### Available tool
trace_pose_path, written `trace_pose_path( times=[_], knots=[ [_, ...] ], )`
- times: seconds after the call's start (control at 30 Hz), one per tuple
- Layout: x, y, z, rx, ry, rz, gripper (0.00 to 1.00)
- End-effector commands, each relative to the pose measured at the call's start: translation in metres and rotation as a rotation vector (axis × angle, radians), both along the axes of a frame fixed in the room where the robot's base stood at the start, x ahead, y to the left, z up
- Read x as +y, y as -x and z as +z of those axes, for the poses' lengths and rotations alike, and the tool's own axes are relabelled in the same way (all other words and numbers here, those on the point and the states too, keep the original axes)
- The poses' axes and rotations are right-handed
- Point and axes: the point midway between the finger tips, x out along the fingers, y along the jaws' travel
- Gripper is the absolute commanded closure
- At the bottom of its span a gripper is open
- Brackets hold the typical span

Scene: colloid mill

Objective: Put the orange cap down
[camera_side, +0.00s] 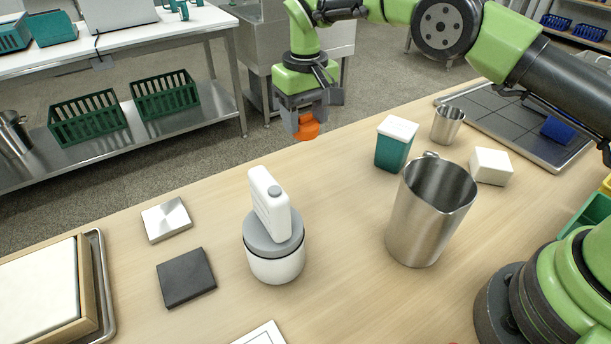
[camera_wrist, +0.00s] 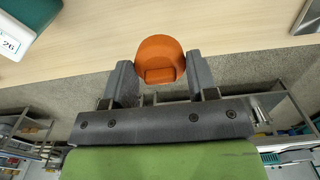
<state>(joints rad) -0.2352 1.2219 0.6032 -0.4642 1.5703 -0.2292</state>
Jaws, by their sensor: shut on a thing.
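The orange cap (camera_side: 306,130) is held between the fingers of my gripper (camera_side: 304,116), up in the air near the table's far edge in the side view. In the wrist view the orange cap (camera_wrist: 160,60) sits between the two grey fingertips of my gripper (camera_wrist: 160,78), with wood tabletop and grey floor behind it. The wooden table (camera_side: 345,185) fills the middle of the side view. How high the cap is above it I cannot tell exactly.
A teal box with a white lid (camera_side: 396,145), a small metal cup (camera_side: 447,125), a large metal jug (camera_side: 428,215) and a white block (camera_side: 490,166) stand on the right. A white-and-grey mill (camera_side: 273,250), a metal plate (camera_side: 167,219) and a dark plate (camera_side: 186,277) are left. Bare wood lies between.

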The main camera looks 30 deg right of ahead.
Motion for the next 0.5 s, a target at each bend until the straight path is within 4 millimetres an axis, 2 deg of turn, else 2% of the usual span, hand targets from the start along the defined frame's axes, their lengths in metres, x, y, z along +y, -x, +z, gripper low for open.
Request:
trace_pose_path(
  times=[0.3,0.5],
  knots=[
    [0.000,0.001,-0.057,0.003,0.000,-0.002,0.70],
    [0.000,0.001,-0.078,0.001,0.000,-0.002,0.70]
  ],
)
